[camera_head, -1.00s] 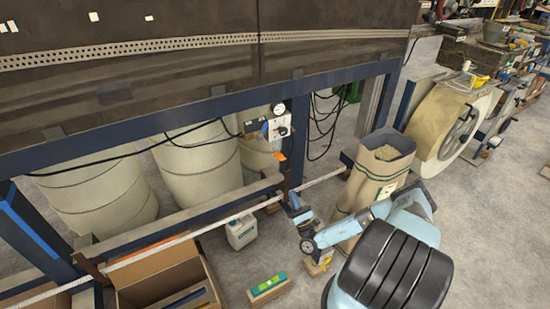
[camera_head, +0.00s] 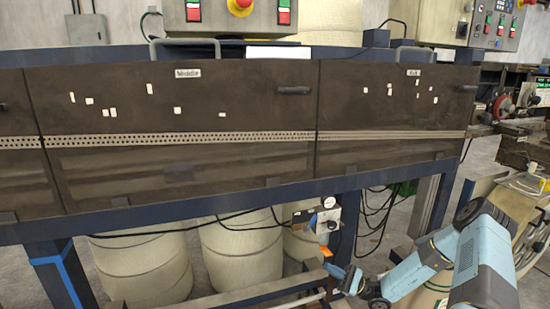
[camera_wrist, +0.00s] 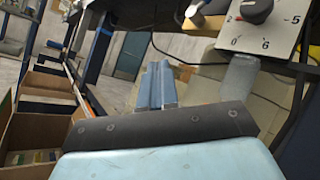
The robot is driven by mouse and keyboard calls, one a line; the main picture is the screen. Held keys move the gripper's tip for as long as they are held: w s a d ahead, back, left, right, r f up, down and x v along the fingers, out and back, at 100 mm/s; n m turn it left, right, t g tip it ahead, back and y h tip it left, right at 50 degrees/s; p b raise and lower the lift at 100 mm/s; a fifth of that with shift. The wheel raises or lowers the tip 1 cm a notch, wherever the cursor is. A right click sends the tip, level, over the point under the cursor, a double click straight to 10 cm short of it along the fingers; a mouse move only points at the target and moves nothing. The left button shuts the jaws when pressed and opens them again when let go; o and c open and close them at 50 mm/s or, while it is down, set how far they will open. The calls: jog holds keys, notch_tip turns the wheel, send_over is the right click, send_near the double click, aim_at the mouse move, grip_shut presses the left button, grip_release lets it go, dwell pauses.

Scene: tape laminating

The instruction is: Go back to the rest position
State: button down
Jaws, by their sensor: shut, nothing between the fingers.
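My gripper (camera_head: 338,272) shows low in the head view, below and close to the dial box on the machine frame. In the wrist view the two blue-grey fingers (camera_wrist: 158,86) lie together, shut and empty. My arm reaches in from the lower right of the head view, bent, with its lower parts cut off by the picture edge. The dial box (camera_head: 328,221) hangs under the dark machine panels; its dial face (camera_wrist: 262,25) is large at the upper right of the wrist view.
Pale drums (camera_head: 145,268) stand under the machine's blue frame (camera_head: 185,208). Black cables (camera_head: 376,225) hang right of the dial box. A cardboard box (camera_wrist: 42,125) is at the left of the wrist view. A wheeled machine (camera_head: 532,235) stands at the right.

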jog(key=s+a+r+n+g+h, duration=0.1)
jog(key=s+r+n+g+h, duration=0.3)
jog(key=r, duration=0.4)
jog(key=s+r+n+g+h, duration=0.35)
jog(key=r+h, duration=0.25)
jog(key=r, duration=0.2)
jog(key=s+a+r+n+g+h, duration=0.1)
jog(key=s+r+n+g+h, duration=0.25)
jog(key=r, duration=0.55)
jog(key=s+d+r+n+t+h, duration=0.1)
jog(key=s+d+r+t+h, duration=0.1)
jog(key=s+r+t+h, duration=0.3)
jog(key=s+d+r+n+t+h, duration=0.1)
jog(key=s+d+r+t+h, duration=0.2)
jog(key=s+r, duration=1)
jog(key=s+t+h, duration=0.1)
jog(key=t+h, duration=0.1)
jog(key=t, duration=0.1)
jog(key=shift+s+d+r+t, duration=0.3)
jog(key=shift+s+d+r, duration=0.05)
jog(key=shift+r, duration=0.05)
dwell(0.3)
